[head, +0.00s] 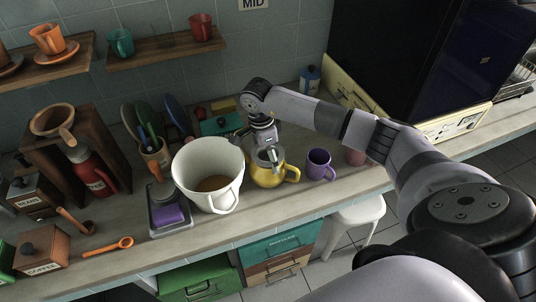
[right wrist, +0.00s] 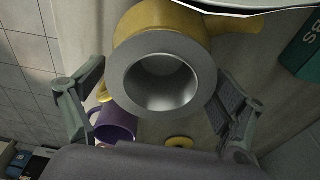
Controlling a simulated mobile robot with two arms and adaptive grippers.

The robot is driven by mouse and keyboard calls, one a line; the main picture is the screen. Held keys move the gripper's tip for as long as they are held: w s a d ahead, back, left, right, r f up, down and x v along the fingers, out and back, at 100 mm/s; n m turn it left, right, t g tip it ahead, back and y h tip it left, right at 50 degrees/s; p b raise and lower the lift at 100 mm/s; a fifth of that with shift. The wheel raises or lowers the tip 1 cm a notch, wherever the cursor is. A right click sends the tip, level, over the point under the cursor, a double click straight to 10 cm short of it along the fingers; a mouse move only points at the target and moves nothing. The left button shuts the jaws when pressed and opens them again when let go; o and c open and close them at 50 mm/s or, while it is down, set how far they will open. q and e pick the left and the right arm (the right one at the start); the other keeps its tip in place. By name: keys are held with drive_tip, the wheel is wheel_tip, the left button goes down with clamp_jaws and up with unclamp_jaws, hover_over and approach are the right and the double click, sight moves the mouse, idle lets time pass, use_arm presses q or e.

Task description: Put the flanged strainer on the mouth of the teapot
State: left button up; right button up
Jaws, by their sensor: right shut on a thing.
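The yellow teapot (head: 267,178) stands upright on the counter between the white pot and the purple mug; its upper side also shows in the right wrist view (right wrist: 152,20). The flanged strainer (right wrist: 163,80) is a grey metal cup with a wide flat rim, and it covers the teapot's mouth in the right wrist view. My right gripper (head: 268,153) is over the teapot, with its two fingers at opposite sides of the strainer's rim, shut on it. I cannot tell whether the strainer touches the teapot. My left gripper is not in view.
The large white pot (head: 208,175) stands close left of the teapot. The purple mug (head: 318,165) is close on the right. A teal box (head: 221,124) is behind. A scale (head: 170,212) with a purple block is further left. Bare counter lies in front of the teapot.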

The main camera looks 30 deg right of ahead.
drive_tip(key=shift+f, duration=0.9)
drive_tip(key=o, duration=1)
drive_tip(key=shift+r, duration=0.1)
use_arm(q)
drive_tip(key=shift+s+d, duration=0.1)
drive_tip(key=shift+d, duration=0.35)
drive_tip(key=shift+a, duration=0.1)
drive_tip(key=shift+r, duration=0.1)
use_arm(e)
drive_tip(key=shift+r, duration=0.1)
